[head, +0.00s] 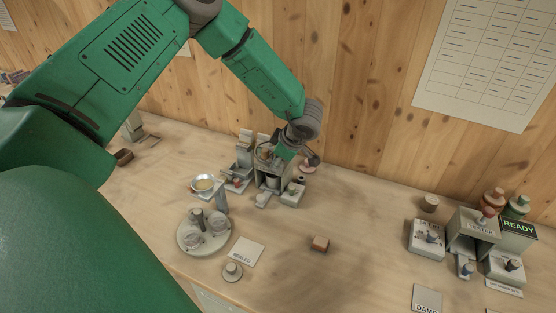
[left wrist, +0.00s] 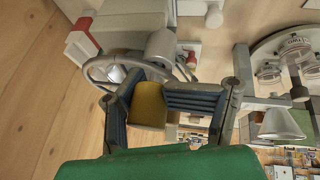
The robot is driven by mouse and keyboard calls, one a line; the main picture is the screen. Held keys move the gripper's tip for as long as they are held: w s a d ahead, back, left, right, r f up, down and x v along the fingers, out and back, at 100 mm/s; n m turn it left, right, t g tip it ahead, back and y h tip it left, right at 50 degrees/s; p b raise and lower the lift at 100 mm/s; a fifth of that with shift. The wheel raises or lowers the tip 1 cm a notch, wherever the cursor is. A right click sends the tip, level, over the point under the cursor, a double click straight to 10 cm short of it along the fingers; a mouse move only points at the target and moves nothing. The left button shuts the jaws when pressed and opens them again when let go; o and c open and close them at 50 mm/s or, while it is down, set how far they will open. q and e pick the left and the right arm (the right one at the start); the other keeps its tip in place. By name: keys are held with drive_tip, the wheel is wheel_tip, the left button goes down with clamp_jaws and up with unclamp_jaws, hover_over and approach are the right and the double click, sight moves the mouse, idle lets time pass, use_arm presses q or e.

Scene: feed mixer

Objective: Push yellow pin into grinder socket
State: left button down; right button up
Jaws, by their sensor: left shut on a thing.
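My left gripper (head: 284,151) reaches down over a small grey machine (head: 268,180) near the back wall, which may be the grinder. In the left wrist view my left gripper (left wrist: 155,92) is shut on a yellow block-like piece (left wrist: 149,106), seemingly the yellow pin. A grey ring and cylinder (left wrist: 161,46) lie just beyond the fingertips. I cannot make out the socket or tell whether the pin touches it. In the head view the pin is too small and covered to tell. My right gripper is not in view.
A round grey tray (head: 184,238) with small parts stands front left of the machine. A tester station (head: 470,236) stands at the right.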

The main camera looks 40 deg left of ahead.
use_arm(q)
drive_tip(key=shift+s+f, duration=0.65)
drive_tip(key=shift+f, duration=0.1)
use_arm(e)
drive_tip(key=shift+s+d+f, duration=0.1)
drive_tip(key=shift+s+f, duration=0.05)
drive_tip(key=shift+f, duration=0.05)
use_arm(q)
drive_tip(key=shift+r, duration=0.1)
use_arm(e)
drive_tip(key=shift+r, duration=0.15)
use_arm(q)
drive_tip(key=c, duration=0.6)
unclamp_jaws()
drive_tip(key=shift+a, duration=0.1)
drive_tip(key=shift+o, duration=0.2)
drive_tip(key=shift+w+a, duration=0.2)
drive_tip(key=shift+w, duration=0.25)
drive_tip(key=shift+d+r, duration=0.1)
drive_tip(key=shift+r, duration=0.1)
drive_tip(key=v, duration=1.1)
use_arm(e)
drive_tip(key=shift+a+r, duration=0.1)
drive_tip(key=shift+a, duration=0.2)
